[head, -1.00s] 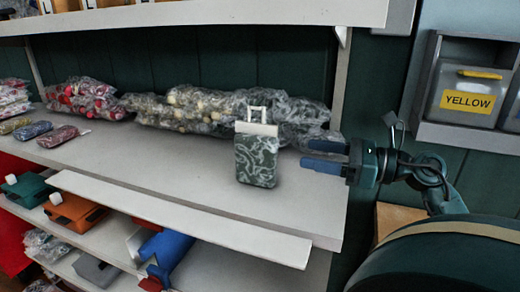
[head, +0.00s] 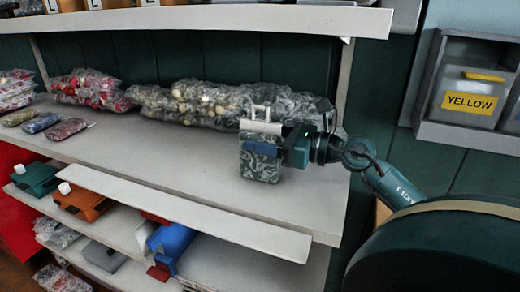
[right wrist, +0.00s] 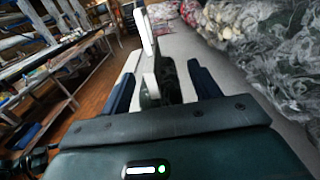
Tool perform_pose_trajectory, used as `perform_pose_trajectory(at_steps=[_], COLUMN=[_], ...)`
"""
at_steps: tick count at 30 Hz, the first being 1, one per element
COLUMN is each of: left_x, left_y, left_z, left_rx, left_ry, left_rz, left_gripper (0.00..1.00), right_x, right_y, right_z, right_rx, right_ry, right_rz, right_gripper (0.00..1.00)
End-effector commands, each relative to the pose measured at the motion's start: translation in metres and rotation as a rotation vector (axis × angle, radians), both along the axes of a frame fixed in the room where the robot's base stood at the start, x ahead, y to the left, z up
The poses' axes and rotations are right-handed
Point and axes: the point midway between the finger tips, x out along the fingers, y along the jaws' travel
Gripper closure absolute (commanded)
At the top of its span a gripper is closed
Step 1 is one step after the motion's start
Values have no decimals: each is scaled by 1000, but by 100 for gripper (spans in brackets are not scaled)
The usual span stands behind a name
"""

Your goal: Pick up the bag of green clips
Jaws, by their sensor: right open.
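The bag of green clips (head: 260,168) stands upright on the grey shelf, a dark green patterned pouch with a white top and handle. My right gripper (head: 264,147) reaches in from the right at the bag's upper part. One blue finger lies across the bag's front; the other is hidden behind it. In the right wrist view, the two fingers of my right gripper (right wrist: 163,88) are apart, with the bag's white handle (right wrist: 147,35) and dark body between them. I cannot tell whether either finger touches the bag. My left gripper is out of view.
Clear bags of pale items (head: 205,103) lie behind the bag, close to my right gripper. Red-filled bags (head: 90,90) and small flat packs (head: 42,123) lie further left. The shelf (head: 170,160) is bare left of the bag. A bin labelled YELLOW (head: 468,90) hangs at right.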

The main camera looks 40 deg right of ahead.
Motion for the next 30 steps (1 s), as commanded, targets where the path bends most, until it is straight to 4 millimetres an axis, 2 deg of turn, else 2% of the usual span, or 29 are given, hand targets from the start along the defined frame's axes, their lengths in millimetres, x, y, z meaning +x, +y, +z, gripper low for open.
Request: perform_pose_trajectory(at_steps=[3,11,30], left_x=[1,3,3], left_y=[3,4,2], left_z=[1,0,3], left_rx=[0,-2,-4], left_ry=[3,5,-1], left_rz=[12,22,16], left_gripper=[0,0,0], right_x=[7,8,8], right_y=[4,4,4], right_z=[0,-1,0], right_rx=[-1,-1,-1], right_ry=[0,0,0], right_rz=[-1,-1,-1], right_gripper=[38,38,89])
